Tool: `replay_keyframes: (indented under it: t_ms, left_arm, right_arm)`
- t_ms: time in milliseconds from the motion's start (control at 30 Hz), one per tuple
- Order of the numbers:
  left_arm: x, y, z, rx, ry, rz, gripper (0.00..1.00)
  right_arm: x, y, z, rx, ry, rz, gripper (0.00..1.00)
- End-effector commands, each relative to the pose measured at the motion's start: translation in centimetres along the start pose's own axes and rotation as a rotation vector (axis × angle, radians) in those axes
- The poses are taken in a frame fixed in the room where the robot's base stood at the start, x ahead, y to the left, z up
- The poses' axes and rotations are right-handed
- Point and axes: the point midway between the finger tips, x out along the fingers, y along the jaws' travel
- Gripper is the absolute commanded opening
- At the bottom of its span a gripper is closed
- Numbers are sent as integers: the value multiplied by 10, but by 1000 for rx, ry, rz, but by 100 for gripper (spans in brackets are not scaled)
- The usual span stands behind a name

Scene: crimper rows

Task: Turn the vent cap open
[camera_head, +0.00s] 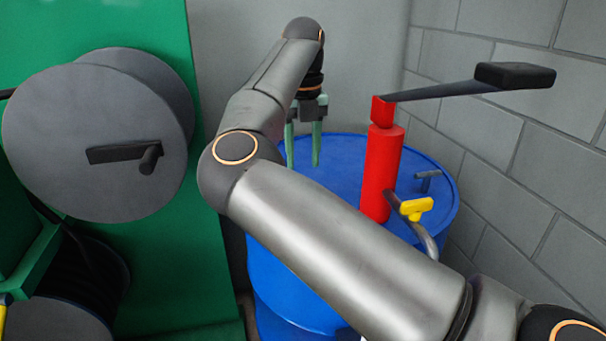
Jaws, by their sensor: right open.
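A blue drum (345,155) stands in the middle, its lid facing up. A small grey fitting with a bar handle (428,176) sits near the right side of the lid, behind the red pump; it may be the vent cap, but I cannot tell for sure. My right gripper (303,158) points down over the left part of the lid, its two greenish fingers apart with nothing seen between them. It is well to the left of the grey fitting. My right arm hides the front of the lid. My left gripper is out of view.
A red pump (381,165) with a long dark lever (455,90) stands on the drum, between my gripper and the grey fitting. A yellow tap handle (416,208) sits on its spout. A grey reel (95,145) is on the green panel at left. A block wall (510,165) is close at right.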

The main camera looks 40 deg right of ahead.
Motion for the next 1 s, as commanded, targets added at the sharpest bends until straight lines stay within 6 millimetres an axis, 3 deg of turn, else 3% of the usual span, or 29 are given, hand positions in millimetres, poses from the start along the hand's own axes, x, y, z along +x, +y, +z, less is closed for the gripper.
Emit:
replay_keyframes:
  t_ms: [100, 300, 1000]
  left_arm:
    - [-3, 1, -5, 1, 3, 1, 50]
    - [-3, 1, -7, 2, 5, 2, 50]
    - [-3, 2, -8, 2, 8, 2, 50]
  right_arm:
    - [-22, 0, 0, -1, -2, 0, 48]
    - [-35, 0, 0, 0, 0, 0, 48]
    - [-36, 0, 0, 0, 0, 0, 48]
